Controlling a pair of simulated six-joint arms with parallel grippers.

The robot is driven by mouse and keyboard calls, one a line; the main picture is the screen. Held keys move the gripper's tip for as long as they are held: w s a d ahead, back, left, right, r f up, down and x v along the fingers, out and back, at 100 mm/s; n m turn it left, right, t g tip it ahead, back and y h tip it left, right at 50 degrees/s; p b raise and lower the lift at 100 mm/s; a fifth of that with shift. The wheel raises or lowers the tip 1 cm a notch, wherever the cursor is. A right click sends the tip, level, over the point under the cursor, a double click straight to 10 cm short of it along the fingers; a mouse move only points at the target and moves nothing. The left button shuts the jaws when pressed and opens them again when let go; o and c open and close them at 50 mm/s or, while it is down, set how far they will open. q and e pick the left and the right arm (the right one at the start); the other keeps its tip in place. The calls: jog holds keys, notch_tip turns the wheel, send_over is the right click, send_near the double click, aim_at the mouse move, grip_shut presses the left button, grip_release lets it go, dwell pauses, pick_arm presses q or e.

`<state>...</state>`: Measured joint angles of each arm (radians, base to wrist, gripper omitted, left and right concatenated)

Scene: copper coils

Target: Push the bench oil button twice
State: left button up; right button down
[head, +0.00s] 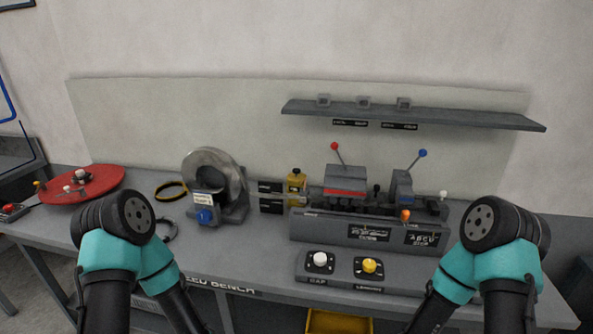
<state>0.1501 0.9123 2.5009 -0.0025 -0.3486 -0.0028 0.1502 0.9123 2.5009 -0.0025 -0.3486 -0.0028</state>
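A low sloped panel on the bench front carries two round buttons. The white button (320,259) is on the left and the yellow button (369,265) on the right. Labels below them are too small to read surely, so I cannot tell which is the oil button. A small yellow box with a dark top (297,181) stands behind, left of the grey lever fixture (320,226). Both my arms reach in from the bottom, bent at the joints, and their forearms run down out of the frame. Neither gripper is in view.
The grey bench (262,262) also holds a round grey machine with a blue knob (205,216), a yellow-black ring (171,191) and a red disc (80,188) at left. Red and blue levers rise from the fixture. A shelf (450,116) hangs above. A yellow bin (338,322) sits below.

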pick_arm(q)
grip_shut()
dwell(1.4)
